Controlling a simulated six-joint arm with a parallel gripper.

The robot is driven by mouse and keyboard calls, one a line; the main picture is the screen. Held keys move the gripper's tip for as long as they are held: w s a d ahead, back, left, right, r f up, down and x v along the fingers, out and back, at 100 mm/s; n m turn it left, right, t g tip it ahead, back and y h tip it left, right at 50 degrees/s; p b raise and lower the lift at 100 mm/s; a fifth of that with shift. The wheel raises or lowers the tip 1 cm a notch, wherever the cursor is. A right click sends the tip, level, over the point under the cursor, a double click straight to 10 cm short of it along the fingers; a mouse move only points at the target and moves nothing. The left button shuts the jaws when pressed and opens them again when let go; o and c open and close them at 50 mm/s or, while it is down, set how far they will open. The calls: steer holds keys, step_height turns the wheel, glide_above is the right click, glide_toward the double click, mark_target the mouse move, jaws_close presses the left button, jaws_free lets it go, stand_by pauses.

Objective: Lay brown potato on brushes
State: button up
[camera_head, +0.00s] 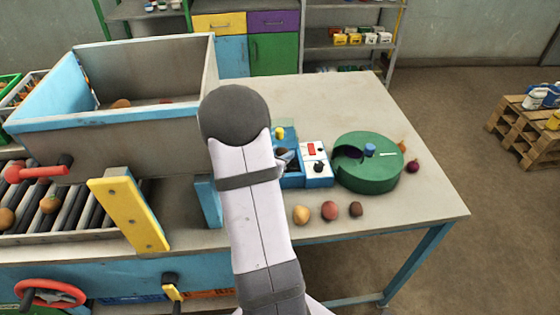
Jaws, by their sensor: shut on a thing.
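My arm rises through the middle of the view, and my gripper is hidden behind it. What it holds cannot be seen. Dark parallel rollers, likely the brushes (71,208), lie at the left below a blue-edged grey hopper, with a few roundish potatoes on them, one of them orange-brown (49,204). Right of my arm, three roundish pieces lie apart on the table: a tan one (301,215), a reddish one (329,211) and a dark brown one (356,209). I cannot tell which piece is the brown potato.
The hopper (120,143) stands high at the back left. A yellow plate (129,215) stands at the rollers' right end. A blue tray (291,178), a white switch box (316,171) and a green drum (368,172) stand right of my arm. The table (330,100) is clear behind them.

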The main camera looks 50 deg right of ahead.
steer(key=shift+f, duration=1.65)
steer(key=shift+f, duration=0.2)
steer(key=o, duration=1.1)
steer(key=shift+c, duration=0.2)
steer(key=shift+r, duration=0.3)
steer(key=b+v, duration=0.1)
steer(key=v, duration=0.6)
steer(key=shift+a, duration=0.25)
